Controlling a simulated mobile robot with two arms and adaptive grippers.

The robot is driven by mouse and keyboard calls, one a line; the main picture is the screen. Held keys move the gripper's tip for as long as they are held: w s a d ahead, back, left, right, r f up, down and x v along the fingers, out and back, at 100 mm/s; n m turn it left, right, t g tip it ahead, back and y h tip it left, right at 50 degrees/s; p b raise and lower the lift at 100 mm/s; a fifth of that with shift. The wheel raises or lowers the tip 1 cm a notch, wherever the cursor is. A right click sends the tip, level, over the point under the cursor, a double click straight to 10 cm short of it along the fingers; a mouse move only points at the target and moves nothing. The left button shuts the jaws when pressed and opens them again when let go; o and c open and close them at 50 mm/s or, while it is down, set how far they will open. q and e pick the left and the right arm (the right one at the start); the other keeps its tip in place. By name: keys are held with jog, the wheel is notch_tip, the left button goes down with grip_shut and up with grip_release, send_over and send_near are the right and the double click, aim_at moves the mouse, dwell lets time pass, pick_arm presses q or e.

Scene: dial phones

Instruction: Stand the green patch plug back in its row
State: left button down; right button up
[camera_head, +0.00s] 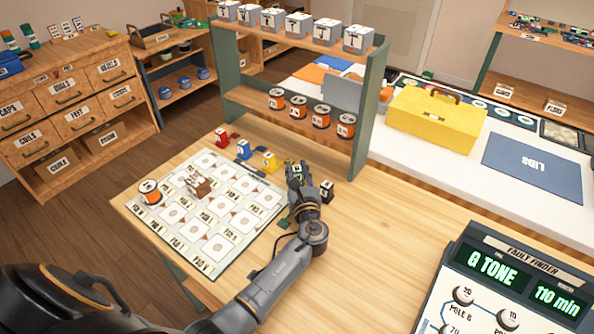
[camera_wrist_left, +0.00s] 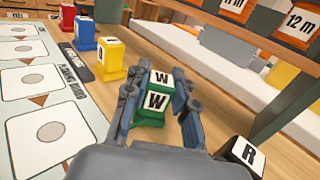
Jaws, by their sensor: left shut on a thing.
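The green patch plug (camera_wrist_left: 157,98) has a white label with a black W and looks upright. My left gripper (camera_wrist_left: 160,103) is shut on it, with a finger on either side. In the head view my left gripper (camera_head: 298,172) is at the row by the board's far right corner and mostly hides the plug. The row holds a red plug (camera_head: 221,137), a blue plug (camera_head: 244,150) and a yellow plug (camera_head: 268,161) to the left, and a black plug (camera_head: 327,191) to the right. I cannot tell whether the green plug's base touches the table.
A white board (camera_head: 230,237) with printed cards lies left of my arm, with an orange spool (camera_head: 149,192) on it. A shelf (camera_head: 300,111) with spools and grey boxes stands behind the row. A fault finder panel (camera_head: 520,255) is at right. The wooden table (camera_head: 390,225) is clear between.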

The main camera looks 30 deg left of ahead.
pick_arm(q)
jog(key=shift+f, duration=0.25)
jog(key=c, duration=1.1)
grip_release()
jog(key=shift+r, duration=0.1)
jog(key=shift+r, duration=0.25)
jog(key=v, duration=1.2)
jog(key=shift+f+b, duration=0.1)
jog(key=shift+b, duration=0.2)
